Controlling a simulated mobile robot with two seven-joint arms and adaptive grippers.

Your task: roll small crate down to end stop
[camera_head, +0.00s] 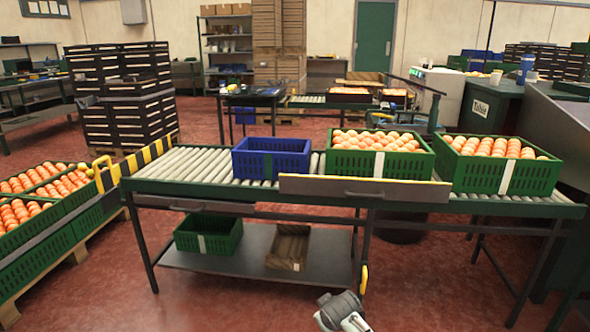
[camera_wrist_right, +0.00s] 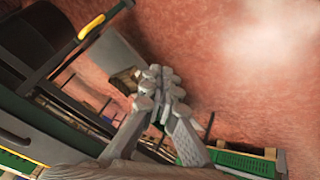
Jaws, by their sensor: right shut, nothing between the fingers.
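A small blue crate (camera_head: 254,165) stands upright on the roller conveyor (camera_head: 205,165), left of the middle. A yellow-and-black striped end stop (camera_head: 150,155) crosses the conveyor's left end. Bare rollers lie between the crate and the stop, so the two are apart. My right gripper (camera_wrist_right: 158,88) is shut and empty, over the red floor and away from the crate. A grey part of my right arm shows at the bottom of the head view. My left gripper is not in view.
Two green crates of oranges (camera_head: 350,163) (camera_head: 528,178) stand on the conveyor to the right. An empty green crate (camera_head: 222,242) and a brown wooden crate (camera_head: 285,262) sit on the lower shelf. More orange-filled crates stand at left. The floor in front is clear.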

